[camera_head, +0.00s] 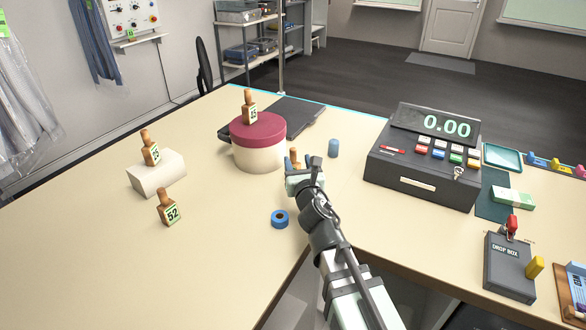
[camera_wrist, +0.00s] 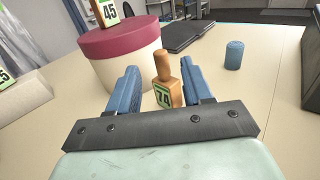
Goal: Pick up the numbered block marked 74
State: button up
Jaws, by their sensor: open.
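The block marked 74 (camera_wrist: 166,88) is a wooden block with a knob handle and a green label. In the wrist view it stands upright on the counter between my gripper's two blue fingers. In the head view only its top (camera_head: 293,155) shows, the rest hidden behind my gripper. My gripper (camera_head: 304,166) is open, its fingers (camera_wrist: 158,92) either side of the block with gaps visible; I cannot tell whether the block is fully between the tips or just beyond them.
A round box with a maroon lid (camera_head: 258,130) stands close left of block 74, with another numbered block (camera_head: 249,107) on top. Block 52 (camera_head: 168,208) and a white box (camera_head: 157,174) are farther left. A blue cylinder (camera_head: 333,148), blue tape roll (camera_head: 280,219) and cash register (camera_head: 424,160) are nearby.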

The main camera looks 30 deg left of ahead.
aim_at(294, 152)
jog(key=shift+f+x, duration=0.2)
jog(key=shift+x, duration=3.65)
jog(key=shift+d, duration=0.1)
grip_shut()
